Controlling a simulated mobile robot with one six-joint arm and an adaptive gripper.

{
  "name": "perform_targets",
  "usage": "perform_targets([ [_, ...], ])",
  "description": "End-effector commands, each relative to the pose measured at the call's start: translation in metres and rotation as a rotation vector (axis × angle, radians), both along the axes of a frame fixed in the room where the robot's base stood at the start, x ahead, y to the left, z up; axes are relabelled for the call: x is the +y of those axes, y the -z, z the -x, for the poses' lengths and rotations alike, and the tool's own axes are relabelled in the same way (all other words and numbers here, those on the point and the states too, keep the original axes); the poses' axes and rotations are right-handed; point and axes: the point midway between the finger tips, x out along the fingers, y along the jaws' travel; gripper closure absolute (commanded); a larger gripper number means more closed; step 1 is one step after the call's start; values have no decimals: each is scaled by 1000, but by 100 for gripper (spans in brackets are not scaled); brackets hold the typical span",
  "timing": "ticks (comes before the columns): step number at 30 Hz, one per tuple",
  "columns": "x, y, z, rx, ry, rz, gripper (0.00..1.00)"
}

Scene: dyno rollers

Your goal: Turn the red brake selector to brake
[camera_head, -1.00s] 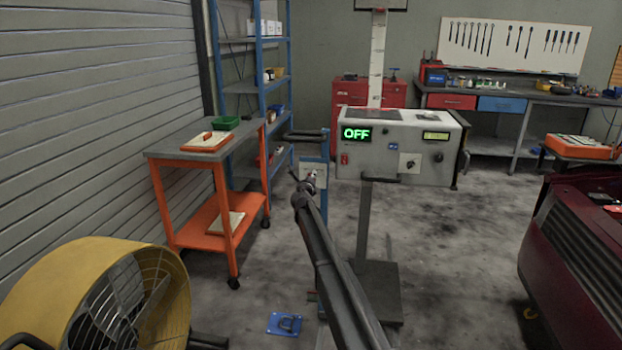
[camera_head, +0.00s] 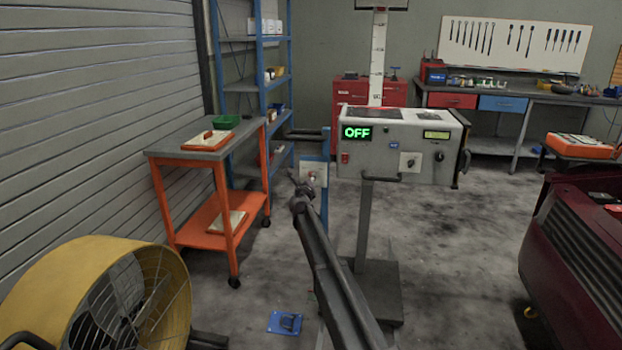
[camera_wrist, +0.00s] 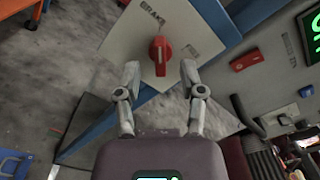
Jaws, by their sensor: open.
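The red brake selector (camera_wrist: 160,56) is a small knob with a pale line on a light square plate (camera_wrist: 122,43), in the wrist view. The word BRAKE is printed on the plate above the knob, with another, unreadable label to its right. My gripper (camera_wrist: 160,74) is open and empty. Its two fingers lie below the knob in the picture, one to each side; I cannot tell how far off it is. In the head view the plate (camera_head: 308,170) is on a blue post, and my gripper (camera_head: 297,187) is just at its lower left.
The grey console (camera_head: 400,142) with a green OFF display (camera_head: 356,132) stands right of the post. An orange cart (camera_head: 200,212) is at left, a yellow fan (camera_head: 110,290) at the front left, a dark red vehicle (camera_head: 580,240) at right. A blue floor anchor (camera_head: 285,322) lies below.

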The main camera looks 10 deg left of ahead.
Motion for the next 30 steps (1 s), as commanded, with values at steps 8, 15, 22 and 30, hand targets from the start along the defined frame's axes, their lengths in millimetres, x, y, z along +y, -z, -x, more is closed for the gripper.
perform_targets([
  [8,0,0,50,0,-1,0,49],
  [15,2,0,78,0,-1,1,49],
  [22,3,0,86,0,-1,1,49],
  [30,3,0,85,0,-1,1,49],
])
